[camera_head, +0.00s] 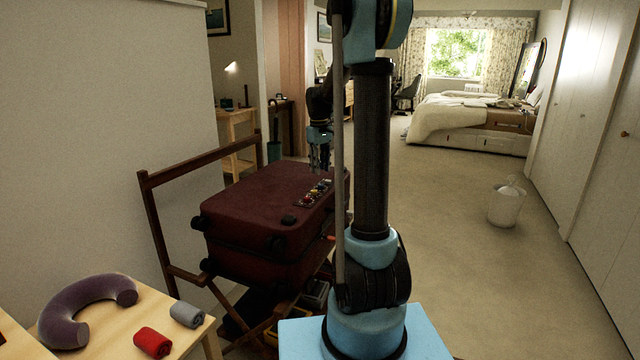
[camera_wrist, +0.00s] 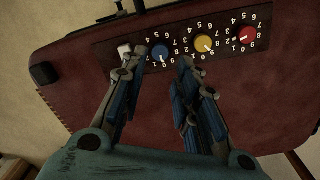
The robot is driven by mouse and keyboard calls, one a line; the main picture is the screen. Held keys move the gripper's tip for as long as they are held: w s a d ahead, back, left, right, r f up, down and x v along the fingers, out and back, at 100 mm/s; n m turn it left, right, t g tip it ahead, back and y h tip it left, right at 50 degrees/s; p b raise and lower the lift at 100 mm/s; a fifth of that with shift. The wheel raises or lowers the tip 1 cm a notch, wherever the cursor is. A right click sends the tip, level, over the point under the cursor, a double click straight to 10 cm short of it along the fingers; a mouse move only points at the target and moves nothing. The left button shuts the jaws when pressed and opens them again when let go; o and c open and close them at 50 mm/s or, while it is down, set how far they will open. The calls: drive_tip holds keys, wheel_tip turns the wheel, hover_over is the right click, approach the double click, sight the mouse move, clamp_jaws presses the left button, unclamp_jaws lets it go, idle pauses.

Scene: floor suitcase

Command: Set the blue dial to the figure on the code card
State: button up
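In the wrist view the blue dial (camera_wrist: 161,53) sits on a dark strip (camera_wrist: 103,55) on the dark red suitcase (camera_wrist: 75,85). Printed figures surround it, upside down in this view; its setting is too small to read surely. A yellow dial (camera_wrist: 204,43) and a red dial (camera_wrist: 247,34) sit to its right. My gripper (camera_wrist: 158,65) is open and empty, one finger on each side of the blue dial in this view; contact cannot be told. In the head view my gripper (camera_head: 319,165) hangs above the suitcase (camera_head: 262,210). I cannot make out a code card.
The suitcase lies on a wooden folding rack (camera_head: 153,220). A table (camera_head: 190,325) at front left holds a purple neck pillow (camera_head: 75,318), a red roll (camera_head: 152,342) and a grey roll (camera_head: 187,314). A white bin (camera_head: 506,207) stands on open carpet at right.

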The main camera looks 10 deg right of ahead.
sight(321, 186)
wheel_tip(321, 186, down, 7)
drive_tip(key=shift+d+r, duration=0.1)
drive_tip(key=shift+r, duration=0.1)
idle(0.3)
clamp_jaws()
